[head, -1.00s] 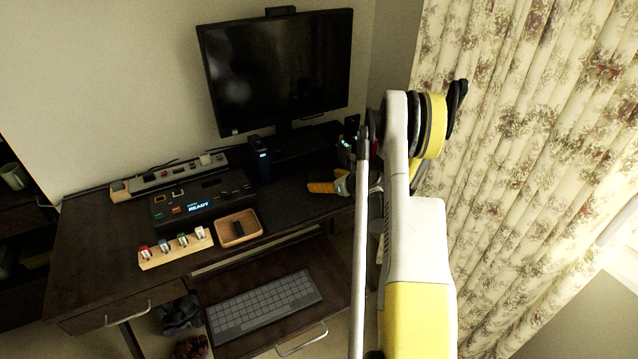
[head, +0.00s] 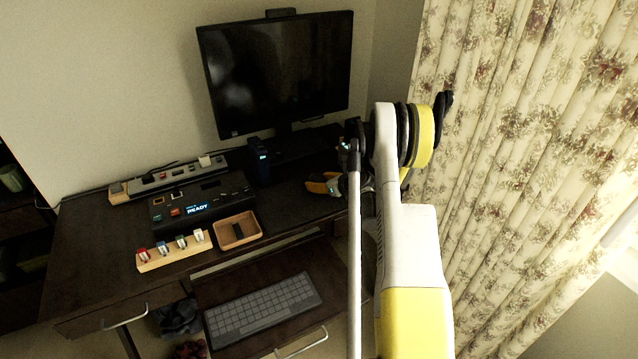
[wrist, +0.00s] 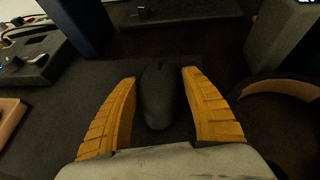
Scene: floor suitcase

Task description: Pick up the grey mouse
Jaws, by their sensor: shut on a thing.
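The grey mouse (wrist: 158,95) is a dark, rounded shape in the wrist view, lying on a dark pad between the two ridged orange fingers of my gripper (wrist: 158,76). The fingers stand on either side of it, and my gripper is shut on it. It looks low, at the pad; I cannot tell whether it is clear of the surface. In the head view my gripper (head: 320,184) is at the right end of the desk, partly behind my arm. I cannot make out the mouse in that view.
A wooden tray (head: 238,243), a control box reading READY (head: 200,208) and a block with several coloured pieces (head: 175,252) occupy the desk's left half. A monitor (head: 278,75) stands behind. A keyboard (head: 262,311) lies on the lower shelf. A curtain (head: 530,150) hangs at right.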

